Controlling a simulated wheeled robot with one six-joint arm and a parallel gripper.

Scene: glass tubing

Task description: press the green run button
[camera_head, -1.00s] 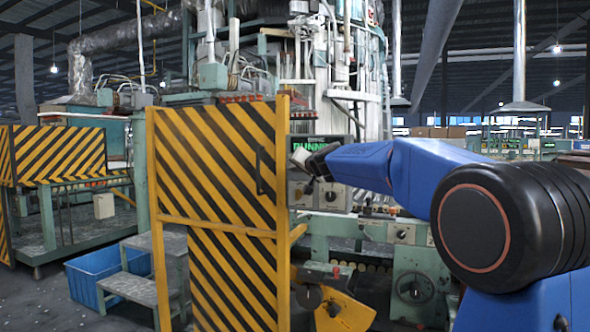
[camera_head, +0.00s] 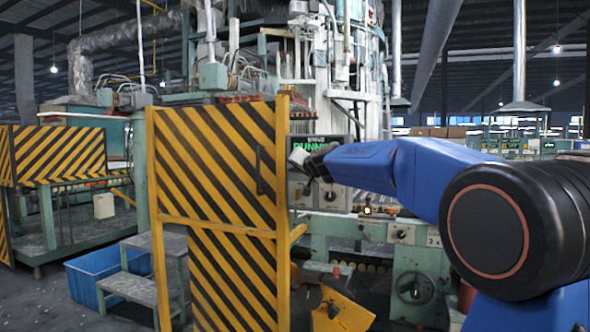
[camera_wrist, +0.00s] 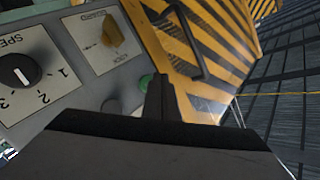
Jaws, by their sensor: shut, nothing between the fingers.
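The green run button (camera_wrist: 146,81) shows in the wrist view on a grey control panel (camera_wrist: 75,75), partly hidden behind the tip of my gripper (camera_wrist: 160,90). My gripper is shut and empty, its fingertips beside the button's right edge in the picture. I cannot tell whether they touch it. In the head view my gripper (camera_head: 301,158) is in front of the panel (camera_head: 334,196), just right of the striped door, and hides the button.
A yellow selector knob (camera_wrist: 118,35) and a black speed dial (camera_wrist: 20,70) are on the same panel. A yellow-and-black striped door (camera_head: 225,165) with a handle stands close left of my gripper. A blue bin (camera_head: 88,280) and steps (camera_head: 135,285) are farther left.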

